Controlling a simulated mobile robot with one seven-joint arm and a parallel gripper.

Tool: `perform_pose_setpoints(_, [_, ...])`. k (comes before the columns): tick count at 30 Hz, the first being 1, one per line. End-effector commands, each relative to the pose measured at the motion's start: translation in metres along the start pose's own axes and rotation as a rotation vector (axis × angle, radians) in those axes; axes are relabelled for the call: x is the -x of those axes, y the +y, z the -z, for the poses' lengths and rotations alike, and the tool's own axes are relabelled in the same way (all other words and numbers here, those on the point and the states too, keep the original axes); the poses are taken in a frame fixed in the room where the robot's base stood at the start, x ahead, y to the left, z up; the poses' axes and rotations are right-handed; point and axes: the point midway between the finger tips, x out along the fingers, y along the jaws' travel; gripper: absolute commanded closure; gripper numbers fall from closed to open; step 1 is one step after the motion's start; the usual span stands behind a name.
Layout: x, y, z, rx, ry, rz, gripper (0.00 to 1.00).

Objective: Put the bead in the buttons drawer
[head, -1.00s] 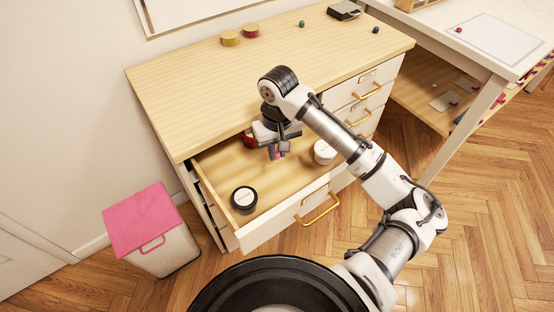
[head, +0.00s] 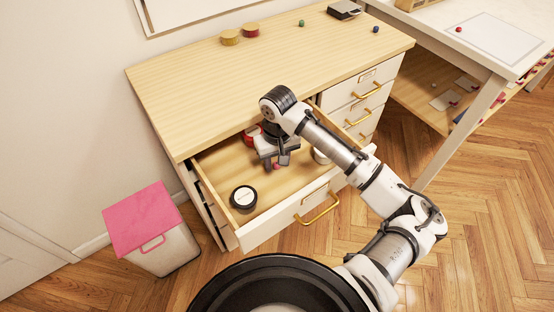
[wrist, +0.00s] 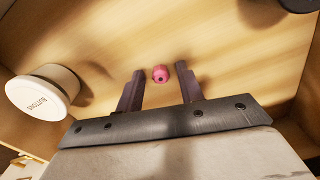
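The pink bead (head: 277,166) is inside the open top drawer (head: 290,212). In the wrist view the bead (wrist: 160,74) shows against the wooden drawer floor, just beyond and between my fingertips, with a gap on both sides. My gripper (head: 276,162) is low inside the drawer, its fingers spread apart and holding nothing. A white jar (wrist: 42,92) marked "BUTTONS" is in the drawer to the left in the wrist view.
The drawer walls surround my gripper. Two tins, small balls and a dark box (head: 343,10) are on the cabinet top (head: 240,80). A pink-lidded bin (head: 145,220) stands left.

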Motion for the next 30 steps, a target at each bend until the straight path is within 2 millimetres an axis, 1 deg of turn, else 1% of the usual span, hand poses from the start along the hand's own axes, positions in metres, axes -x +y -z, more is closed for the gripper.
perform_pose_setpoints(7, [0.001, 0.000, 0.000, 0.000, 0.000, -0.001, 0.62])
perform_pose_setpoints(11, [0.007, 0.000, 0.000, 0.000, 0.001, -0.001, 0.62])
perform_pose_setpoints(14, [0.021, 0.000, 0.001, 0.001, 0.002, 0.000, 0.62])
perform_pose_setpoints(21, [0.073, -0.001, 0.001, 0.002, 0.003, -0.002, 0.62])
perform_pose_setpoints(24, [0.093, 0.000, 0.001, 0.002, 0.002, -0.001, 0.62])
perform_pose_setpoints(27, [0.109, 0.001, 0.001, 0.000, 0.002, -0.003, 0.62])
perform_pose_setpoints(30, [0.118, 0.000, 0.000, 0.000, 0.001, -0.003, 0.62])
